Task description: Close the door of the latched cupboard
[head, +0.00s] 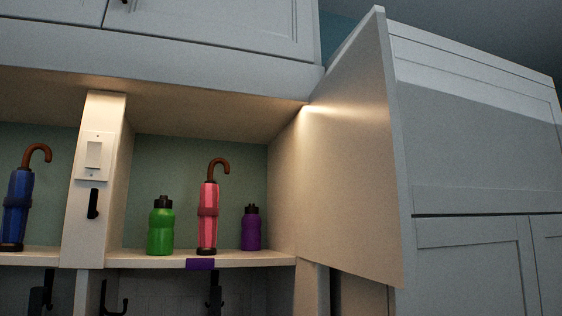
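A pale door panel (352,160) stands swung out at the right of the shelf opening, with its lit, flat face toward the left and its near edge toward me. I take it to be the cupboard door, standing open. Its far edge meets the right side of the shelf opening; the hinges and any latch cannot be made out. Neither of my grippers is in view.
The shelf (135,260) holds a blue umbrella (18,205), a green bottle (160,230), a pink umbrella (208,215) and a purple bottle (251,230). A post (95,215) divides it. Dark hooks (115,300) hang below. Closed cabinet fronts (472,262) stand at right.

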